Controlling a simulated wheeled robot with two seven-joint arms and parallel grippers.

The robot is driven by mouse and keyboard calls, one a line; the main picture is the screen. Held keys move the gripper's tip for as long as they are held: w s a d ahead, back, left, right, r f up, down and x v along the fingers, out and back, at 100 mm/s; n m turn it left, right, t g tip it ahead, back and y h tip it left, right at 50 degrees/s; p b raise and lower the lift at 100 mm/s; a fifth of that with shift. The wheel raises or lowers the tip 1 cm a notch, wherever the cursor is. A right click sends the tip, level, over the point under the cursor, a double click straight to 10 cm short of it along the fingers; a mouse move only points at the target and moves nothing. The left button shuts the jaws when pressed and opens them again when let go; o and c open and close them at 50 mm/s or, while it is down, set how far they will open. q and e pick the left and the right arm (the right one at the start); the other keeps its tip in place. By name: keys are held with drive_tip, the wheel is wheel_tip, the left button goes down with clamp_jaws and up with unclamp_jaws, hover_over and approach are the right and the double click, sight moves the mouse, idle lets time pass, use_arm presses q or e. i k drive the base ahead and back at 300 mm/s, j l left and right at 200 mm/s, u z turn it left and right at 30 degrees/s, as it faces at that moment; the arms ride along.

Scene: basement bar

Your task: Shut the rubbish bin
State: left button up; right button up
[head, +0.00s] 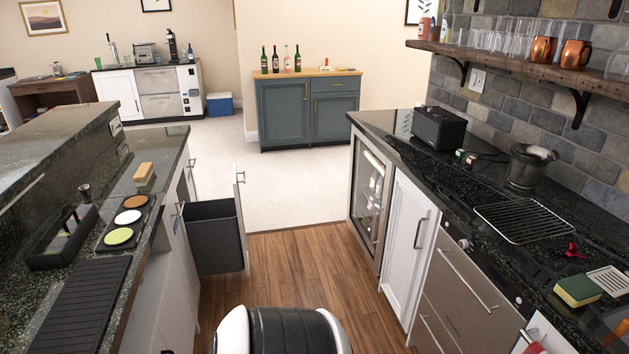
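The rubbish bin (216,240) is a dark grey pull-out container in the left counter's cabinet run. It stands pulled out into the aisle, with its white front panel (241,218) on the right side, away from the cabinet. A metal handle (241,177) shows near the top of that panel. The bin's inside is dark and its contents cannot be made out. Neither of my grippers is in view.
The wooden floor (290,270) between the two counters is clear beyond my body. The left counter (140,175) carries coasters and a sponge. The right counter (400,150) has a glass-door fridge (369,200) and drawers (455,290) facing the aisle.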

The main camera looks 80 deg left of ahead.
sight(215, 229)
drive_tip(key=u, duration=0.85)
drive_tip(key=i+u, duration=0.1)
drive_tip(key=u, duration=0.35)
drive_tip(key=j+u, duration=0.1)
drive_tip(key=u, duration=0.35)
drive_tip(key=i+u, duration=0.1)
drive_tip(key=u, duration=0.35)
drive_tip(key=i+l+u, duration=0.15)
drive_tip(key=u, duration=0.25)
drive_tip(key=i+l+u, duration=0.2)
drive_tip(key=u, duration=0.2)
drive_tip(key=i+l+u, duration=0.25)
drive_tip(key=u, duration=0.15)
drive_tip(key=i+l, duration=0.15)
drive_tip(key=l, duration=0.15)
drive_tip(key=i+l+u, duration=0.1)
drive_tip(key=i+l, duration=0.25)
drive_tip(key=l, duration=0.2)
